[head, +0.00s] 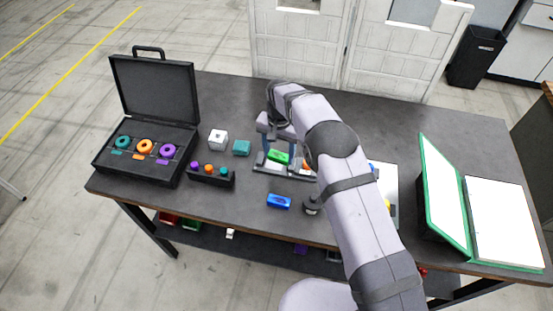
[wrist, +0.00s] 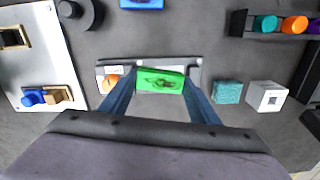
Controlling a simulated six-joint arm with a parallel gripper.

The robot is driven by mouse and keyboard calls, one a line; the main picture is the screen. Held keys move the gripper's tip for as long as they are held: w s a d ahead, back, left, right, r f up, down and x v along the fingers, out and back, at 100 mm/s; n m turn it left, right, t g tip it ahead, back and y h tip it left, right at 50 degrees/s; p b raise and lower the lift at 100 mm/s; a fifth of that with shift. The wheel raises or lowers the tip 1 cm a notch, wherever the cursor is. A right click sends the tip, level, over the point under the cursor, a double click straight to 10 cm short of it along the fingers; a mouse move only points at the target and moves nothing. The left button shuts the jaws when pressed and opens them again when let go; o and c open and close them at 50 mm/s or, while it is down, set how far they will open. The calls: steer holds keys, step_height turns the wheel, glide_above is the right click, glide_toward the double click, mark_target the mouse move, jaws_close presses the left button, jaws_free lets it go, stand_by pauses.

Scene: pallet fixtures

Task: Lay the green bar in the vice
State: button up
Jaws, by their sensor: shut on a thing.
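The green bar (wrist: 160,81) is held crosswise between the two fingertips of my gripper (wrist: 160,84). In the head view the green bar (head: 278,157) shows just below my gripper (head: 277,148). The grey vice (head: 262,166) is under and around the bar. In the wrist view the vice (wrist: 193,65) shows at both ends of the bar, with an orange part (wrist: 111,82) on its left. I cannot tell whether the bar touches the vice or hangs just above it. My arm hides part of the vice in the head view.
A teal cube (head: 241,148) and a white block (head: 218,140) stand left of the vice. A blue block (head: 279,201) lies in front. A black holder (head: 212,178) with coloured knobs and an open case (head: 187,151) are farther left.

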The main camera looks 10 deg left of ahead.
steer(key=shift+n, duration=0.9)
steer(key=w+r, duration=0.1)
steer(key=w+a+r, duration=0.1)
steer(key=r, duration=0.1)
steer(key=shift+w+a+r, duration=0.15)
steer(key=shift+a, duration=0.05)
steer(key=shift+f, duration=0.2)
steer(key=shift+f+b, duration=1.1)
steer(key=shift+f, duration=0.65)
steer(key=shift+f+b, duration=0.85)
steer(key=shift+f, duration=0.2)
steer(key=shift+f+b, duration=0.85)
steer(key=shift+b, duration=0.1)
